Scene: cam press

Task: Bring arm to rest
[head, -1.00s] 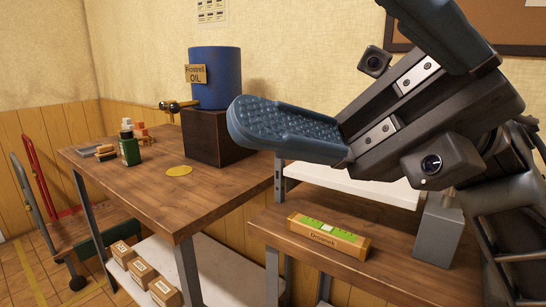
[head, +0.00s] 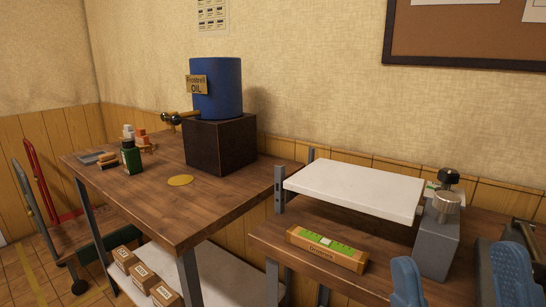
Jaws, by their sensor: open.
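My gripper (head: 462,282) is at the lower right of the head view. Its two blue padded fingers stand apart, with nothing seen between them. The fingers are in front of the right-hand bench, near a grey post (head: 437,240) with a metal knob on top. The rest of my arm is mostly out of the picture, at the lower right edge.
A blue oil drum (head: 216,88) with a brass tap stands on a dark block (head: 222,145) on the left table (head: 225,207). A green bottle (head: 131,156) stands farther left. A yellow level (head: 327,249) lies on the right bench, before a white plate (head: 355,190).

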